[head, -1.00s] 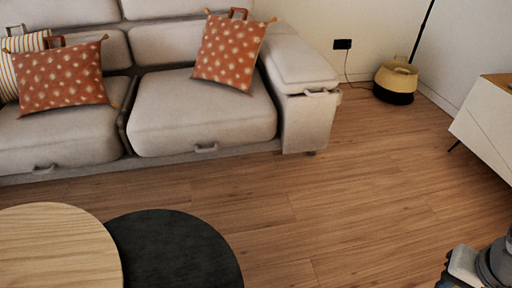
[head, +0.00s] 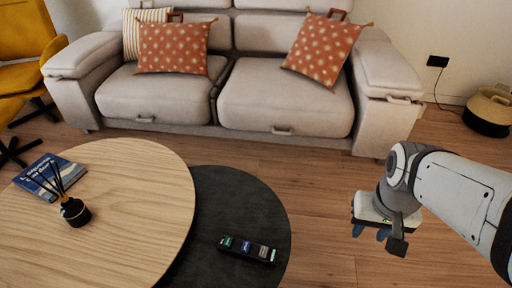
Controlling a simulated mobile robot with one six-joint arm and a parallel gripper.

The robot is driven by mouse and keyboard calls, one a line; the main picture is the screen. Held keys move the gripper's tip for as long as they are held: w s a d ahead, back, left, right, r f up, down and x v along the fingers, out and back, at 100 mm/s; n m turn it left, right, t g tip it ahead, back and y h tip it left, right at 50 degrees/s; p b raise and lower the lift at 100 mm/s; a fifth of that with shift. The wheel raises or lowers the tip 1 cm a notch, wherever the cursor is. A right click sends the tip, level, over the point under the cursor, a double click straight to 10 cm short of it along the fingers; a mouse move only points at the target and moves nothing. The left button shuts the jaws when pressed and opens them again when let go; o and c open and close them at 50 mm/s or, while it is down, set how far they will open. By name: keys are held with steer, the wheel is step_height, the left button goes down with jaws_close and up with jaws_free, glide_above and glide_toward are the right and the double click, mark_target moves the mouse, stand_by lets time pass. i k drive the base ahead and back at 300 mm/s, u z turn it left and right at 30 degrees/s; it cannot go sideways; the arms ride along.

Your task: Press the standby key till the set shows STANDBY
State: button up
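A dark remote-like handset (head: 247,248) lies flat on the low black round table (head: 225,190). It has small pale, green and blue patches on its top. They are too small to read, so I cannot pick out a standby key. My gripper (head: 370,233) hangs over the floor to the right of the black table, pointing down. Its two bluish fingertips show apart with nothing between them. It is well clear of the handset. No screen or set showing a status is in view.
A wooden round table (head: 130,215) overlaps the black table on the left, bearing a reed diffuser (head: 74,211) and a blue book (head: 48,177). A grey sofa (head: 285,95) stands behind. A basket (head: 488,110) is far right. Floor between sofa and tables is clear.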

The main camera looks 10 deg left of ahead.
mark_target(264, 251)
steer(key=u, duration=0.9)
steer(key=k, duration=0.5)
steer(key=u, duration=0.15)
steer(key=i, duration=0.25)
steer(key=z, duration=0.05)
